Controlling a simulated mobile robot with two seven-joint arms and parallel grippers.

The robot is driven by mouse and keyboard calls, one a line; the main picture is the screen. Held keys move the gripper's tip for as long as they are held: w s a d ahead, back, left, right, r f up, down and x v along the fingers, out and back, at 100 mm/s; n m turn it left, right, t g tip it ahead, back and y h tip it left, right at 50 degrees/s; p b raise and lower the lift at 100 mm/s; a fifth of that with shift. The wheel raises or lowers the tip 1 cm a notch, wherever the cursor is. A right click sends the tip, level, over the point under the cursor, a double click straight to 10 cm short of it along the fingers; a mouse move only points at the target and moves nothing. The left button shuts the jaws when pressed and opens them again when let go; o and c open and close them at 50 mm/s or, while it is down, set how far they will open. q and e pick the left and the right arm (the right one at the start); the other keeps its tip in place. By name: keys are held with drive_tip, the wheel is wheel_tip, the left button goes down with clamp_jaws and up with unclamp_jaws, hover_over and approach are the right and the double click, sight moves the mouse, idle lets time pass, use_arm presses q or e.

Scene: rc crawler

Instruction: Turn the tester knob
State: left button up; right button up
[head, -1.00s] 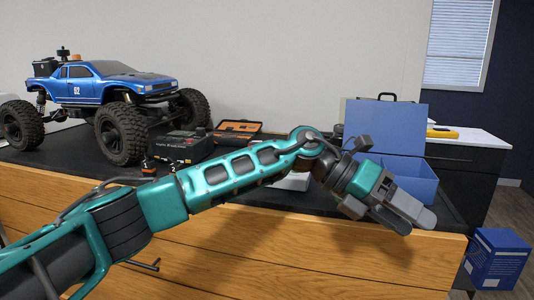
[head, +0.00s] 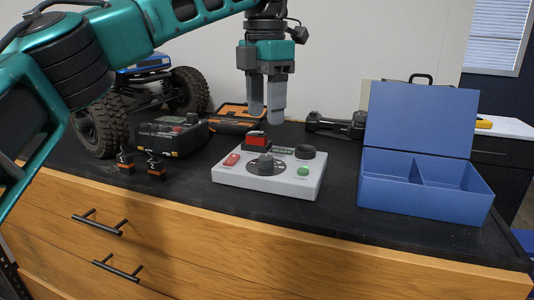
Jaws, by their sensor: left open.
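The tester (head: 228,182) is a light grey box near the middle of the black worktop. Its dark knob (head: 265,163) sits on a round black dial on the top face. A red button is left of the knob, a green button at the right, and a red and black block stands at its back edge. My left gripper (head: 266,120) points down above and behind the tester, apart from it. Its grey fingers are open with nothing between them. My right gripper is not in view.
A blue open box (head: 425,205) with compartments stands on the right. The blue truck (head: 100,125) is partly hidden by my left arm. An orange case (head: 232,117) lies behind.

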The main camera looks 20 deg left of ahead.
sight(266, 157)
use_arm(q)
wheel_tip(266, 157, down, 8)
drive_tip(key=shift+r+b, duration=0.1)
drive_tip(key=shift+b, duration=0.5)
drive_tip(key=shift+f, duration=0.45)
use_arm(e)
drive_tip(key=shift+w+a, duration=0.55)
